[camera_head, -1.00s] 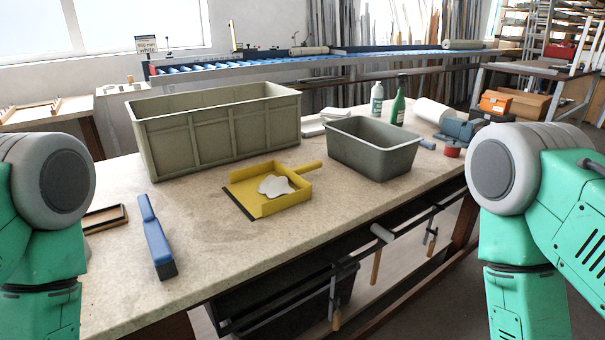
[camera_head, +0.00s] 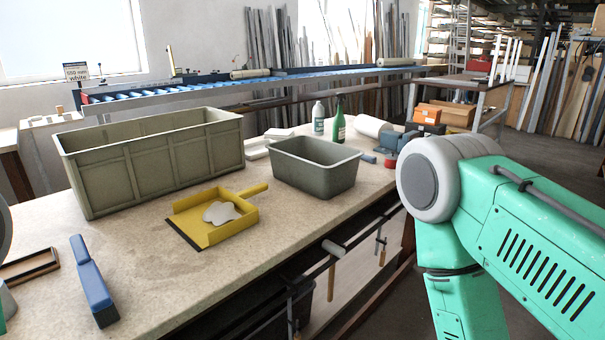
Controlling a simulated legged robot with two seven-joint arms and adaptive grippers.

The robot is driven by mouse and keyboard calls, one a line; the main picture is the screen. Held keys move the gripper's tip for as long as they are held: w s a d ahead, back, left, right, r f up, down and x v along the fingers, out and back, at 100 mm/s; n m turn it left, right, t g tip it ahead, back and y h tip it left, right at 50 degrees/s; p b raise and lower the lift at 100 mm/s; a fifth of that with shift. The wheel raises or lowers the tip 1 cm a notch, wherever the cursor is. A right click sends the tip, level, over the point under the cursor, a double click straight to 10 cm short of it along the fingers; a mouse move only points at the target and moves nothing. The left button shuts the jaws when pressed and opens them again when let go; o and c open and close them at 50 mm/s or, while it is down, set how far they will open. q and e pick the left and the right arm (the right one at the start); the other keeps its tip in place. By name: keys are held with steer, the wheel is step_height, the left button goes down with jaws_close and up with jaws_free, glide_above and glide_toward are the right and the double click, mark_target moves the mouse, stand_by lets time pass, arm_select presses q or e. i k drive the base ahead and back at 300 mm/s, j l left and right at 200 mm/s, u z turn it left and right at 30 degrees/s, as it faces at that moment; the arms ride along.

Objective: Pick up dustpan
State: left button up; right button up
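A yellow dustpan (camera_head: 207,231) lies on the workbench (camera_head: 140,275) near its front edge, in the middle of the head view. Its handle points to the back right. A whitish flat piece (camera_head: 221,212) lies in the pan. A blue brush (camera_head: 92,281) with dark bristles lies on the bench to the left of the dustpan. My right arm fills the right side of the view, but its gripper is out of frame. Only a sliver of my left arm shows at the left edge, and its gripper is not visible.
A large grey-green crate (camera_head: 150,165) stands behind the dustpan. A smaller grey bin (camera_head: 316,165) stands to its right. A white bottle (camera_head: 318,117) and a green bottle (camera_head: 339,120) stand behind the bin. A small wooden frame (camera_head: 28,266) lies at the far left.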

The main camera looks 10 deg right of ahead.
mark_target(204, 219)
steer(key=i+l, duration=0.15)
steer(key=l, duration=0.15)
steer(key=i+l, duration=0.15)
steer(key=l, duration=0.2)
steer(key=i+l, duration=0.15)
steer(key=l, duration=0.15)
steer(key=i+l, duration=0.15)
steer(key=l, duration=0.15)
